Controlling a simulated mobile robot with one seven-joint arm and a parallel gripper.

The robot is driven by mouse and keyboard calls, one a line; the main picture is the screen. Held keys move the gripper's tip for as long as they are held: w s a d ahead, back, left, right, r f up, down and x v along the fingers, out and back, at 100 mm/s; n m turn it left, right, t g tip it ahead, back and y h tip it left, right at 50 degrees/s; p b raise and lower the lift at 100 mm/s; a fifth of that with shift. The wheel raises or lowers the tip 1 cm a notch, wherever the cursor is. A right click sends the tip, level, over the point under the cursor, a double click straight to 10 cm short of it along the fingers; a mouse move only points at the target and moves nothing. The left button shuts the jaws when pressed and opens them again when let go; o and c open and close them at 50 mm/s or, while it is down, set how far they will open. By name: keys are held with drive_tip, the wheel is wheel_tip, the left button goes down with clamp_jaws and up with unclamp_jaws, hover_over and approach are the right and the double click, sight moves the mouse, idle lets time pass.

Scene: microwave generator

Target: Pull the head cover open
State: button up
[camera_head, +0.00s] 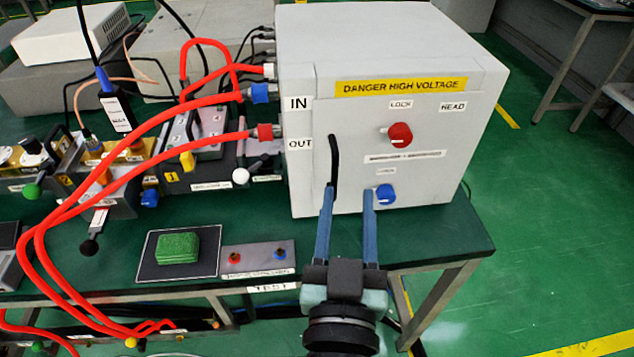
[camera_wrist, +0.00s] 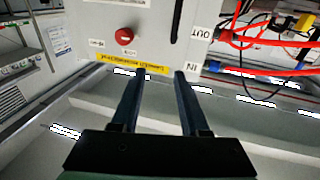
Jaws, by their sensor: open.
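The head cover (camera_head: 445,150) is the pale grey front of a large box, with a yellow "DANGER HIGH VOLTAGE" label, a red knob (camera_head: 400,134) marked LOCK and a blue knob (camera_head: 385,194). A black upright bar handle (camera_head: 333,160) is on its left part; it also shows in the wrist view (camera_wrist: 176,20). The cover looks shut. My gripper (camera_head: 348,189) is open and empty in front of the cover's lower left. In the head view its left finger overlaps the handle's lower end. In the wrist view the handle lies beyond the fingertips (camera_wrist: 160,72), and contact cannot be told.
Red hoses (camera_head: 150,145) run from the box's left side across the bench.

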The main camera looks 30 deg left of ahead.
drive_tip(key=g, duration=0.1)
approach(335, 171)
drive_tip(key=s, duration=0.2)
drive_tip(key=x, duration=0.4)
drive_tip(key=p+x, duration=0.1)
drive_tip(key=x, duration=0.7)
drive_tip(key=shift+w+d, duration=0.25)
drive_tip(key=shift+w, duration=0.1)
clamp_jaws()
idle(0.7)
